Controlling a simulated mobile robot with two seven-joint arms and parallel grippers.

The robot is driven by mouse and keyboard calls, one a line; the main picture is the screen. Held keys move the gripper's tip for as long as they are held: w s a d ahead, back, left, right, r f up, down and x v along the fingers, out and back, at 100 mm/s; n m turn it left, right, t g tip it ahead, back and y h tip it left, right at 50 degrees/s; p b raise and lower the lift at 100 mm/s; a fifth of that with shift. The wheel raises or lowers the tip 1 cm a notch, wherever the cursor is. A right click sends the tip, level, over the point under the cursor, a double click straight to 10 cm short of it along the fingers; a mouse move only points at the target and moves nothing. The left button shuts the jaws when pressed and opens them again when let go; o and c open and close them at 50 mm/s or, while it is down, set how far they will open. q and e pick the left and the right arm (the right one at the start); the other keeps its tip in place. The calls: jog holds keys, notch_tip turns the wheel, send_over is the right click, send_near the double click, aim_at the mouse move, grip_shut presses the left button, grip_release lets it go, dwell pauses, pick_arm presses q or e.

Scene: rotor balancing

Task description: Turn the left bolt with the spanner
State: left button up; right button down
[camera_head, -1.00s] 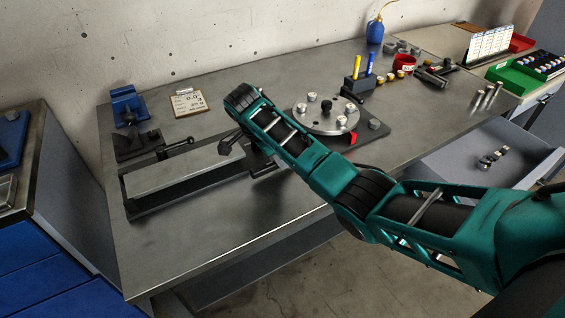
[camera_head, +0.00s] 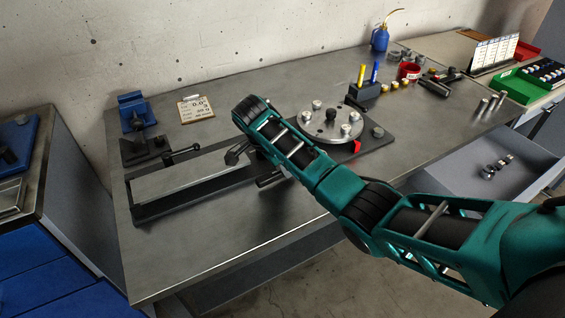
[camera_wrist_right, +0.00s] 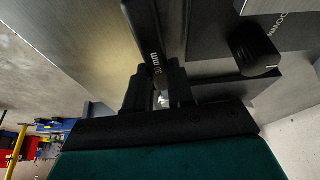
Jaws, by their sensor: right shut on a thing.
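My right gripper (camera_wrist_right: 158,88) is shut on a dark spanner (camera_wrist_right: 155,55) with "mm" lettering on its shaft. The spanner runs up out of the wrist view, so its far end is hidden. The round rotor disc (camera_head: 325,130) carries several bolts and a black central knob. A hex bolt (camera_head: 378,132) is at the right of its base plate. The base's left side is behind my arm, and no left bolt shows clearly there.
The long grey block (camera_head: 185,180) lies on the metal workbench (camera_head: 215,245). An open drawer (camera_head: 480,185) juts out at right. The bench's front left is clear.

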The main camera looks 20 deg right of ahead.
jog(key=shift+r, duration=0.15)
jog(key=shift+r, duration=2.85)
